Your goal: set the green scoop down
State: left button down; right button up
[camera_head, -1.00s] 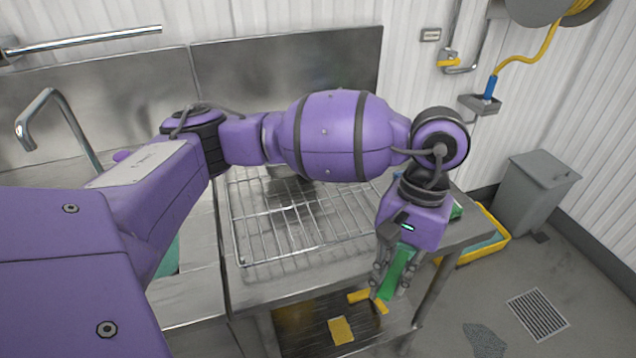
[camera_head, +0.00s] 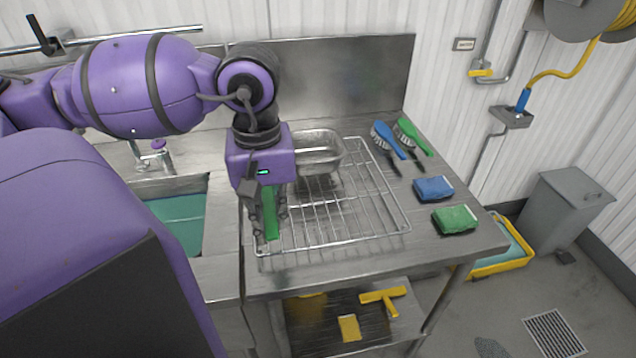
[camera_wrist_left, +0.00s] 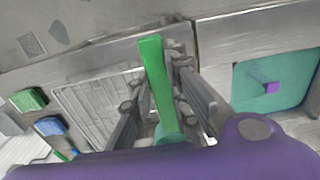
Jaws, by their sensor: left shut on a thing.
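My left gripper (camera_head: 268,217) is shut on the green scoop (camera_head: 270,213) and holds it over the left part of the wire rack (camera_head: 345,237). In the left wrist view the scoop's flat green handle (camera_wrist_left: 154,75) stands out between the two fingers (camera_wrist_left: 158,110). The rest of the scoop is mostly hidden by the fingers and the wrist. I cannot tell whether the scoop touches the rack. My right gripper is not in view.
A metal pan (camera_head: 318,150) stands at the rack's back. Blue (camera_head: 388,137) and green (camera_head: 412,136) brushes, a blue sponge (camera_head: 433,188) and a green sponge (camera_head: 455,219) lie right of it. A sink with teal water (camera_head: 180,225) is on the left. The rack's front right is clear.

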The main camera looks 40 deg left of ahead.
pick_arm(q)
jog(key=shift+w+f, duration=0.1)
jog(key=shift+w, duration=0.05)
jog(key=shift+w+d+f+b, duration=0.55)
jog(key=shift+w+d+f, duration=0.55)
jog(key=shift+w+f, duration=0.95)
jog(key=shift+w+d+f+b, duration=0.6)
jog(key=shift+w+d+f, duration=0.5)
jog(key=shift+w+f, duration=0.95)
jog(key=shift+w+d+f+b, duration=0.55)
jog(key=shift+w+d+f, duration=0.55)
jog(key=shift+w+f, duration=0.9)
jog(key=shift+s+f, duration=0.2)
jog(key=shift+s, duration=0.05)
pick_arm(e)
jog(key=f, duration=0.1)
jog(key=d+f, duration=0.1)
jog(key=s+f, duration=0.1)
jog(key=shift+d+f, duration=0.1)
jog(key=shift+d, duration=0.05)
